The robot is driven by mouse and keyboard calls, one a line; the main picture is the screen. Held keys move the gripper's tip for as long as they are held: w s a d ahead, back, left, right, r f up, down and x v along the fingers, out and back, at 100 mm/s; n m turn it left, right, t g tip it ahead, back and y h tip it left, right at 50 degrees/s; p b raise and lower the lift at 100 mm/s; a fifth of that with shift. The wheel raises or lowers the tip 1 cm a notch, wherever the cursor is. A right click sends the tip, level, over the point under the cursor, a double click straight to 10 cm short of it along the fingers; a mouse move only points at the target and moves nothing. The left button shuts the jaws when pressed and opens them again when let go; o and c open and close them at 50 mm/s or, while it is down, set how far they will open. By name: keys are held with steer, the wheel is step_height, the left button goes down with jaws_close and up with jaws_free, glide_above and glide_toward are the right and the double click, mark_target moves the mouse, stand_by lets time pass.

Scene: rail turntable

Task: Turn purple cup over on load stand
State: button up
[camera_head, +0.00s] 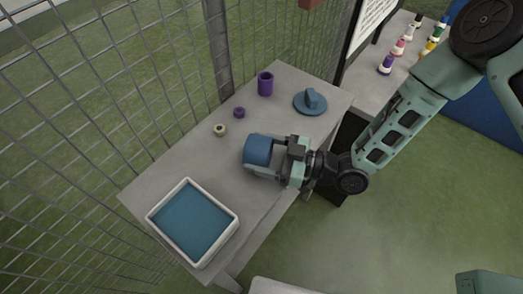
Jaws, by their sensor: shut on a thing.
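A purple cup (265,86) stands upright on the grey stand (165,170), near its far edge by the fence. Its top looks dark and open. My gripper (262,157) is over the right side of the stand, nearer than the purple cup and apart from it. The gripper is shut on a blue cylinder (257,149), lying sideways between the fingers. Whether the cylinder touches the stand, I cannot tell. A blue round disc with a raised grip (311,103) lies right of the purple cup.
A small purple ring (239,113) and a cream ring (219,130) lie left of the purple cup. A white-rimmed tray with a blue floor (151,217) is at the near end. A mesh fence (110,110) runs behind. Several coloured pieces stand on another table (365,83).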

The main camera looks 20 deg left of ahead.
steer(key=shift+f, duration=0.25)
steer(key=o, duration=1.1)
steer(key=shift+o, duration=0.2)
steer(key=shift+d, duration=0.1)
steer(key=d+b, duration=0.3)
steer(key=d, duration=1.4)
steer(key=shift+d, duration=0.15)
steer(key=shift+w, duration=0.1)
